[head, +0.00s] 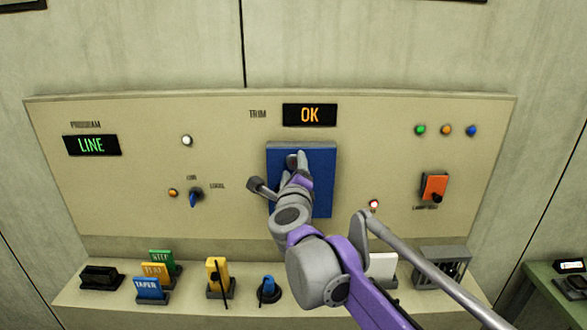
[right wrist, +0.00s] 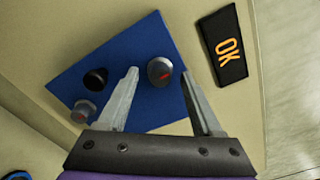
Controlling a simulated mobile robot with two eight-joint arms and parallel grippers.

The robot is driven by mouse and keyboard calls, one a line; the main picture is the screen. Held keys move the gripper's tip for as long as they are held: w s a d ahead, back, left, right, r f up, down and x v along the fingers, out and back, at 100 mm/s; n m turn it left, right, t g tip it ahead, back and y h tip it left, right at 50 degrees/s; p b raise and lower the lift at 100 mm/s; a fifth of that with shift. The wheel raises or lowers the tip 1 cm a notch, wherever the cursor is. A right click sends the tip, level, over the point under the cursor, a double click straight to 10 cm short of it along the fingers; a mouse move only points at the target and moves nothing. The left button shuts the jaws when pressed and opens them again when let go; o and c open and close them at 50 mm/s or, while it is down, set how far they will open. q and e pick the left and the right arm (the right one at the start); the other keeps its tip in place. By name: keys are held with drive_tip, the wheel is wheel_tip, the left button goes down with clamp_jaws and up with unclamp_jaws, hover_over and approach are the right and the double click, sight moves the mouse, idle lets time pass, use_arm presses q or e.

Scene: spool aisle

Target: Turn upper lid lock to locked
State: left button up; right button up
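The blue lid (head: 324,190) is on the panel under the OK display; my right arm covers much of it. In the head view my right gripper (head: 297,160) is at the lid's upper part. My left gripper is not in view.
The OK display (head: 310,115) is just above the lid. A blue selector (head: 194,198) is to the left and an orange switch plate (head: 434,187) to the right. The ledge below holds a yellow block (head: 218,273), a blue knob (head: 268,288) and several labelled cards.

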clamp_jaws()
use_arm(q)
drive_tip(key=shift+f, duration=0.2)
use_arm(e)
drive_tip(key=shift+n, duration=0.4)
drive_tip(key=n+b, duration=0.1)
drive_tip(key=n, duration=0.2)
drive_tip(key=shift+n+b, duration=0.3)
drive_tip(key=shift+n, duration=0.1)
drive_tip(key=n+b, duration=0.1)
drive_tip(key=n, duration=0.3)
drive_tip(key=n+b, duration=0.1)
drive_tip(key=n, duration=0.4)
use_arm(q)
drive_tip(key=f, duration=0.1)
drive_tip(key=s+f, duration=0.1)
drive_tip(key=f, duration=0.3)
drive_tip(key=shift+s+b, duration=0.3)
drive_tip(key=shift+b, duration=0.05)
use_arm(e)
drive_tip(key=n, duration=0.4)
drive_tip(key=shift+r+n, duration=0.1)
drive_tip(key=shift+n, duration=0.2)
